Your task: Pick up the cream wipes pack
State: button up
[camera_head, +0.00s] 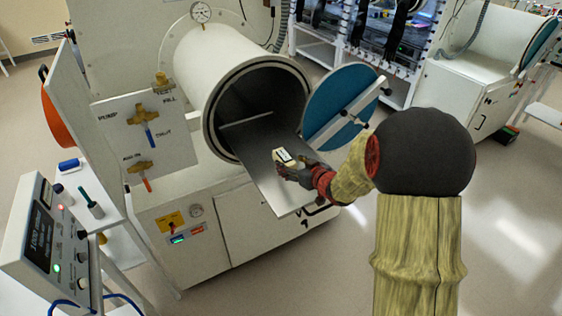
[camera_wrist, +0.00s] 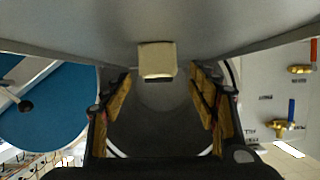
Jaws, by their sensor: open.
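The cream wipes pack (camera_head: 290,160) lies on the metal tray (camera_head: 270,190) that sticks out of the round chamber. In the head view its top carries a pale, dark-edged patch. In the wrist view the pack (camera_wrist: 157,61) is a small cream block just beyond the fingertips, roughly midway between them. My gripper (camera_head: 294,172) is at the near right side of the pack, low over the tray. In the wrist view my gripper (camera_wrist: 160,78) has its two fingers wide apart with nothing between them. In the head view the fingers partly cover the pack's near side.
The open chamber (camera_head: 216,97) stands behind the tray, with its blue round door (camera_head: 335,98) swung out to the right, close to my arm. A valve panel (camera_head: 145,138) is at the left. A control box (camera_head: 45,240) stands front left. The tray around the pack is bare.

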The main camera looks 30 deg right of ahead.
aim_at(288, 159)
jog(key=x, duration=0.2)
jog(key=b+x, duration=0.1)
jog(key=x, duration=0.2)
jog(key=shift+w+r, duration=0.15)
jog(key=shift+w, duration=0.35)
jog(key=shift+c, duration=1.3)
jog(key=c, duration=1.1)
jog(key=shift+r, duration=0.1)
